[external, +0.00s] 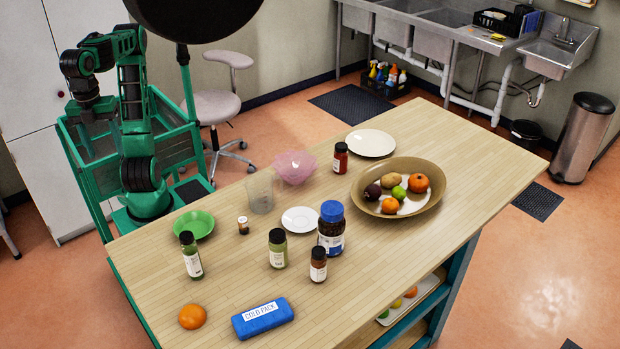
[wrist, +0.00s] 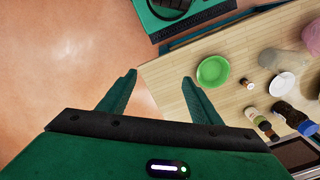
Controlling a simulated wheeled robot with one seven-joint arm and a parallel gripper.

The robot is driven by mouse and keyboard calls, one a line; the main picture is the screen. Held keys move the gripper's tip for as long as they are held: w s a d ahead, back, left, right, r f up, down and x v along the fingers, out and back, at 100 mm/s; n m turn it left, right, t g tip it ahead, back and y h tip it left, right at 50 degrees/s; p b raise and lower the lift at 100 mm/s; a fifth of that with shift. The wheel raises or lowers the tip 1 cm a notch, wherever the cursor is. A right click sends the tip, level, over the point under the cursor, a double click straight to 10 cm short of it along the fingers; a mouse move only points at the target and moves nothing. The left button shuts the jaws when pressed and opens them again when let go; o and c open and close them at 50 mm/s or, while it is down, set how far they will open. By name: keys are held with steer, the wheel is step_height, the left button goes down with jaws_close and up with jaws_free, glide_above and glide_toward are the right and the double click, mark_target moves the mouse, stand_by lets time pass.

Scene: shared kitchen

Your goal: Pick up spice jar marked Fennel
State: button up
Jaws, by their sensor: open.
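Several jars with white labels stand on the wooden table, and I cannot read which is marked Fennel. A dark-capped jar with green contents (external: 191,256) stands at the left, near the green plate. Another green jar (external: 277,249) stands near the middle. A brown jar (external: 318,265) is to its right, and a red jar (external: 340,158) stands farther back. My gripper (wrist: 160,79) is open and empty, high and left of the table items, far from the jars.
A large blue-lidded jar (external: 331,230) stands close behind the brown jar. A green plate (external: 194,224), small vial (external: 243,226), glass (external: 260,193), pink bowl (external: 295,167), white saucer (external: 300,220), fruit bowl (external: 437,199), orange (external: 192,316) and blue cold pack (external: 262,319) surround them.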

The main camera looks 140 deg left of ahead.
step_height(320, 180, up, 6)
steer(key=w+d+f+m+t+h, duration=0.1)
steer(key=w+d+f+m, duration=0.1)
steer(key=w, duration=0.4)
steer(key=w+d+f+m+t+h, duration=0.1)
steer(key=w+d+f, duration=0.2)
steer(key=w, duration=0.3)
steer(key=w+a+f+m+t+y, duration=0.1)
steer(key=w+a+f+m+t, duration=0.15)
steer(key=w, duration=0.55)
steer(key=w+a+f+m+t, duration=0.1)
steer(key=w+a+m+t, duration=0.2)
steer(key=w, duration=0.5)
steer(key=w+a+m+t+y, duration=0.45)
steer(key=w+a, duration=0.35)
steer(key=a, duration=0.5)
steer(key=a+r+m+t+y, duration=0.2)
steer(key=a+r+m+y, duration=0.6)
steer(key=a, duration=0.3)
steer(key=m, duration=0.1)
glide_toward(278, 237)
steer(key=a+f, duration=0.1)
steer(key=a, duration=0.1)
steer(key=shift+h, duration=0.35)
steer(key=shift+x, duration=4.2)
steer(key=shift+d, duration=0.1)
